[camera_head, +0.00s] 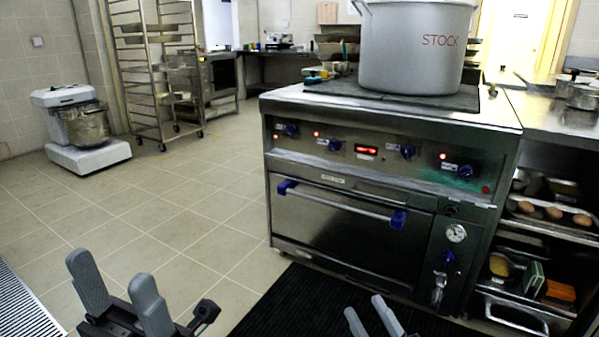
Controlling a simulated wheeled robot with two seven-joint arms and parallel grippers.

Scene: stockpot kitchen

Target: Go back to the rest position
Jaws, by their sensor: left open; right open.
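My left gripper (120,290) is at the bottom left, in front of the tiled floor. Its two grey fingers stand apart with nothing between them. My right gripper (369,318) is at the bottom, right of the middle, in front of the black mat. Its two grey fingertips show with a gap between them and nothing in it; the rest of it is cut off by the frame's lower edge. Both grippers are apart from the stove (340,225) and touch nothing that I can see.
A large stockpot (410,55) marked STOCK stands on the stove. A black mat (290,305) lies before it. Shelves with trays (545,226) are at the right. A mixer (85,130) and a rack (155,75) stand at the back left. The tiled floor between is clear.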

